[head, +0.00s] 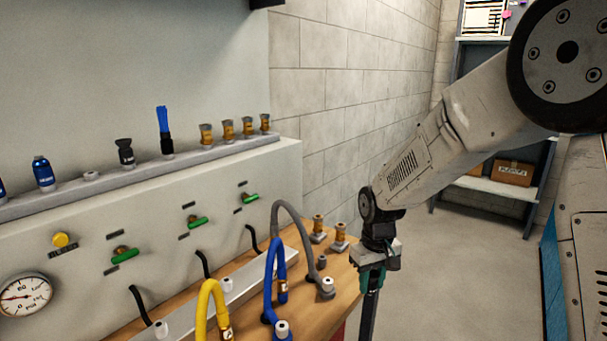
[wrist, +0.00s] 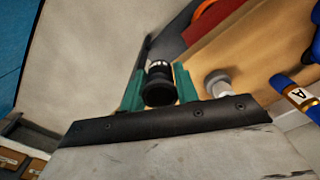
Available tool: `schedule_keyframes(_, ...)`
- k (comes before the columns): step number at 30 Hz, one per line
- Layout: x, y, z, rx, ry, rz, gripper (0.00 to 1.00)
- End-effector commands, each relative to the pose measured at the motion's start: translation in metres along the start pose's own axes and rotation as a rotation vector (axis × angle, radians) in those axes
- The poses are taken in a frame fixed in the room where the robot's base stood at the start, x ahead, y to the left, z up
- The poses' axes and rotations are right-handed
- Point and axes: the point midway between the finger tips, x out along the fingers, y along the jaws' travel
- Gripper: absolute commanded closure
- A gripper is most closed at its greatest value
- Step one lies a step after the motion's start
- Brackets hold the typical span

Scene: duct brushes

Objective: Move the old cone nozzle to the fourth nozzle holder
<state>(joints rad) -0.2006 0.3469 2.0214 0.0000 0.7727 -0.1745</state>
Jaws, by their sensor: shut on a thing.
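My gripper (wrist: 160,82) is shut on a dark round piece with a pale band (wrist: 158,84), held between its green fingers in the wrist view. I cannot tell its full shape or confirm it is the old cone nozzle. In the head view my gripper (head: 368,280) points down at the right end of the workbench, and the held piece is not clear. A row of holders runs along the grey ledge (head: 200,160). An empty white holder (head: 91,176) stands between a blue nozzle (head: 43,172) and a black nozzle (head: 125,154). I cannot tell which holder is fourth.
A blue brush (head: 165,132) and several brass pieces (head: 228,130) stand farther along the ledge. Yellow (head: 212,300), blue (head: 275,270) and grey (head: 290,212) hoses arch over the wooden bench. Two brass pieces (head: 340,237) stand near my gripper. Floor at right is clear.

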Motion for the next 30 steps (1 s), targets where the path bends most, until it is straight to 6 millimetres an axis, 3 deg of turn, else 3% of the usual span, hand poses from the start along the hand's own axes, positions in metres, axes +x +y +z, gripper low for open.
schedule_keyframes(1, 0.014, 0.024, -0.005, 0.071, -0.006, -0.001, 1.00)
schedule_keyframes(3, 0.030, 0.052, -0.011, 0.162, -0.005, -0.001, 1.00)
schedule_keyframes(6, 0.048, 0.085, -0.015, 0.265, -0.004, -0.001, 1.00)
schedule_keyframes(10, 0.062, 0.110, -0.017, 0.346, -0.002, 0.000, 1.00)
schedule_keyframes(14, 0.081, 0.116, -0.008, 0.376, -0.005, -0.001, 1.00)
schedule_keyframes(21, 0.129, 0.102, 0.028, 0.377, -0.003, 0.000, 1.00)
schedule_keyframes(30, 0.135, 0.099, 0.033, 0.375, 0.000, 0.000, 1.00)
